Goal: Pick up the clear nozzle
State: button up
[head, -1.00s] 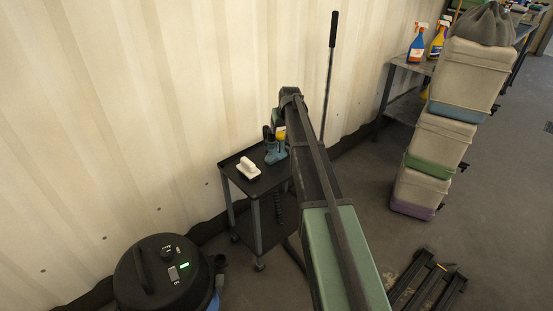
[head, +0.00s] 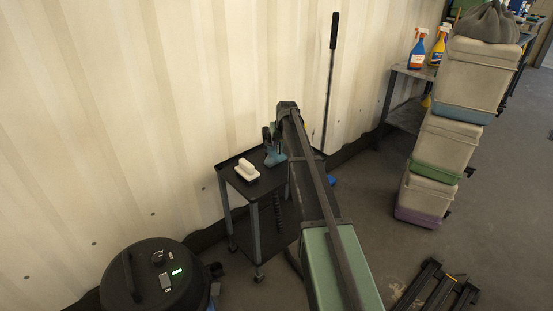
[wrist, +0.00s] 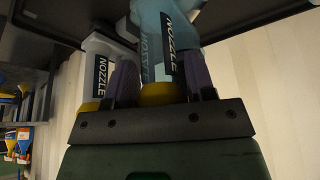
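In the wrist view, my gripper (wrist: 161,78) has its two purple fingers apart. A translucent pale-blue nozzle (wrist: 150,28) with a dark NOZZLE label and a yellow base (wrist: 162,93) shows in the gap between them. I cannot tell whether the fingers touch it. A whitish nozzle (wrist: 97,47), also labelled and yellow-based, is just left of the left finger, partly hidden by it.
A dark cart (head: 232,169) stands against the corrugated wall, with a white handled block (head: 247,170) on its top. A black vacuum (head: 150,280) is front left. Stacked bins (head: 445,140) and a bench with spray bottles (head: 418,48) are right. A rod (head: 329,85) leans behind the cart.

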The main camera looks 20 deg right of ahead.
jog(key=c, duration=0.4)
jog(key=shift+c, duration=0.2)
notch_tip(320, 180, up, 20)
jog(key=p, duration=2)
